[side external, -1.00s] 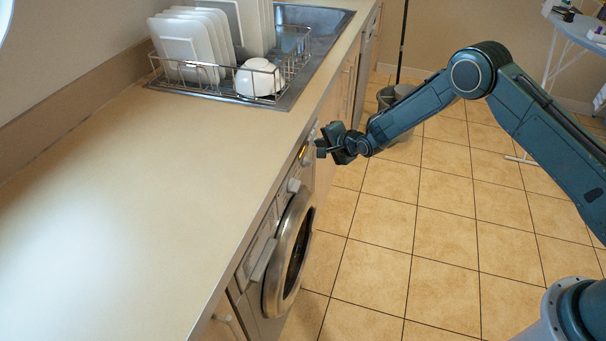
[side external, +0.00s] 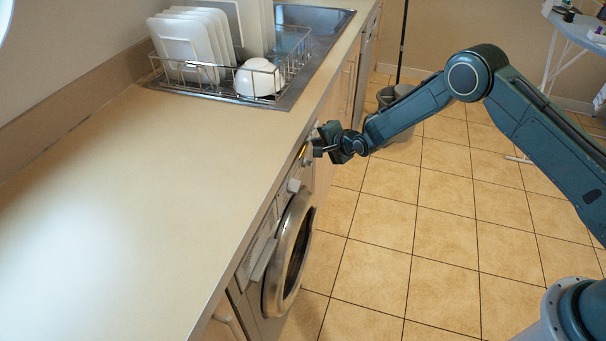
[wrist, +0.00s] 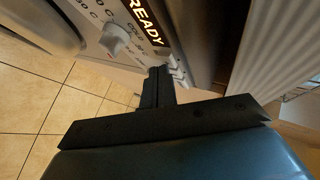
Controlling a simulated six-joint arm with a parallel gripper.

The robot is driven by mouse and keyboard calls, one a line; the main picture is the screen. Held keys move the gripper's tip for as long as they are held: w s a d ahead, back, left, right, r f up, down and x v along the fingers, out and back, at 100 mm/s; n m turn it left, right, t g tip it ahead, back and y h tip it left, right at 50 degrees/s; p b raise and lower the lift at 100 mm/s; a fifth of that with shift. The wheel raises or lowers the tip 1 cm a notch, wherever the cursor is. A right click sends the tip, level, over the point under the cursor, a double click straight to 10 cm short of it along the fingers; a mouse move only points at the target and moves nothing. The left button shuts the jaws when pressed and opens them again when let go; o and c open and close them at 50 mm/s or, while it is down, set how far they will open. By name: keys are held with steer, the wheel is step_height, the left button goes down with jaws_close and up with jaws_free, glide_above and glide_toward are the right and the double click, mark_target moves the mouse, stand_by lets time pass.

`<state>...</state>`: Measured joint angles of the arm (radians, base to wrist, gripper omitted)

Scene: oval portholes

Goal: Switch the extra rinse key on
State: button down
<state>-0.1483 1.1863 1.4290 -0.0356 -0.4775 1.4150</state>
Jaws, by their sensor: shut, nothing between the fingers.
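The washing machine's front panel shows in the wrist view with a lit READY display (wrist: 145,22) and a white knob (wrist: 113,40) marked with temperatures and COLD. A short row of small pale keys (wrist: 178,74) lies below the display, partly hidden by my fingers. I cannot read which one is the extra rinse key, nor its state. My gripper (wrist: 158,72) is shut and empty, its tips at or very close to these keys; I cannot tell whether they touch. In the side view my gripper (side external: 318,148) is at the panel's far end, just below the counter edge.
The round washer door (side external: 290,250) is nearer the camera, below the panel. The counter (side external: 130,220) overhangs above. A dish rack (side external: 215,88) with plates and a white bowl stands by the sink. The tiled floor (side external: 420,230) in front is clear.

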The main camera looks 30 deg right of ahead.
stand_by(0.7)
steer(key=shift+s+d, duration=0.3)
steer(key=shift+s+d, duration=0.1)
steer(key=shift+s+d, duration=2.05)
steer(key=shift+r, duration=0.15)
